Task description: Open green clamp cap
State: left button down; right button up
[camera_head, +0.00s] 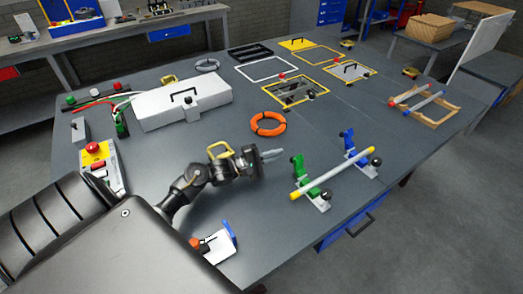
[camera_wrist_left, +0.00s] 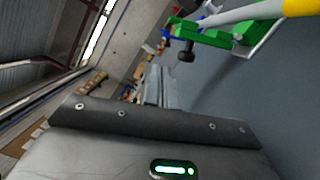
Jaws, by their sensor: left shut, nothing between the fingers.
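The green clamp (camera_head: 298,164) stands near the table's front right, with an upright green part on the left of the bar and a black knob (camera_head: 325,193) on the right. A white bar with yellow ends (camera_head: 330,180) lies across the green clamp and the blue clamp (camera_head: 349,142). My left gripper (camera_head: 271,155) is shut and empty, just left of the green clamp and apart from it. In the left wrist view the green clamp (camera_wrist_left: 205,37) and bar (camera_wrist_left: 245,14) show at the top, beyond the gripper fingers (camera_wrist_left: 154,86). My right gripper is out of view.
An orange ring (camera_head: 268,124) lies behind my left gripper. A white box (camera_head: 183,104) and a control panel with a red button (camera_head: 98,163) are on the left.

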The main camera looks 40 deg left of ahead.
aim_at(297, 164)
pick_arm(q)
jog(key=shift+x, duration=1.05)
jog(key=d, duration=0.1)
jog(key=d+r+p, duration=0.1)
jog(key=s+d+p, duration=0.1)
jog(key=shift+s+d+r, duration=0.1)
jog(key=shift+d+r, duration=0.1)
jog(key=shift+d, duration=0.1)
